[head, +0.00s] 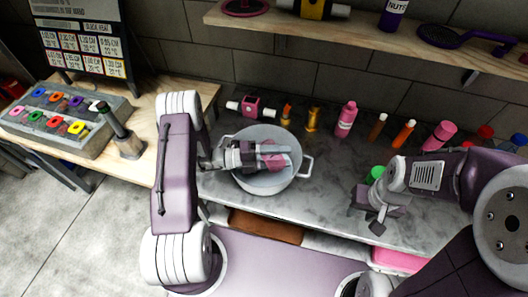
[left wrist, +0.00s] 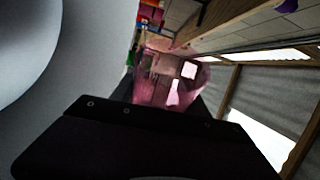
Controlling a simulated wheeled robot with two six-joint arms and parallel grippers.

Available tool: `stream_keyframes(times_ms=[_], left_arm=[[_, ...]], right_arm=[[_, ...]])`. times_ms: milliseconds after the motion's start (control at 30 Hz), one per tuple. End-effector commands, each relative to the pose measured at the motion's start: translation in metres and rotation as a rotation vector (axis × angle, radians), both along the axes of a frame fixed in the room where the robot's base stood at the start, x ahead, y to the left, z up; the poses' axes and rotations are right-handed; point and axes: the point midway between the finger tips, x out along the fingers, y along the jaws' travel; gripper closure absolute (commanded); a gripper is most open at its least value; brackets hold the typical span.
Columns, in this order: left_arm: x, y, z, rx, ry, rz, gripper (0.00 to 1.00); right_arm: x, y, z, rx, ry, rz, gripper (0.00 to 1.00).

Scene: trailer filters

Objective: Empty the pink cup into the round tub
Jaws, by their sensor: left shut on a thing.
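The round tub (head: 266,187) is a pale grey pot with two side handles, standing on the marble counter. My left gripper (head: 283,156) is over the tub's opening and shut on the pink cup (head: 271,162). The fingers cover much of the cup in the head view. In the left wrist view the pink cup (left wrist: 172,82) looks see-through and the picture is rolled over sideways, so the cup seems tipped. I cannot see its contents or the tub's floor clearly. My right gripper (head: 377,222) is over the counter's front right, away from the tub; its jaws are unclear.
Several bottles, including a pink one (head: 346,119), line the counter's back. A pink-and-white roller-like item (head: 250,106) lies behind the tub. A green-topped item (head: 376,173) is beside my right arm. A shelf (head: 370,38) hangs above; a button panel (head: 60,120) is at left.

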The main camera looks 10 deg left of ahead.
Motion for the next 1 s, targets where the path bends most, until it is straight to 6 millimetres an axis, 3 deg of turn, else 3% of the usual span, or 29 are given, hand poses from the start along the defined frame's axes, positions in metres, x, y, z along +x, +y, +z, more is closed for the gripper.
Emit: stream_keyframes(times_ms=[1000], left_arm=[[0.0034, 0.0027, 0.0071, -0.07, 0.088, 0.0, 0.96]], right_arm=[[-0.0001, 0.0, 0.0057, 0.0, 0.0, 0.0, 0.64]])
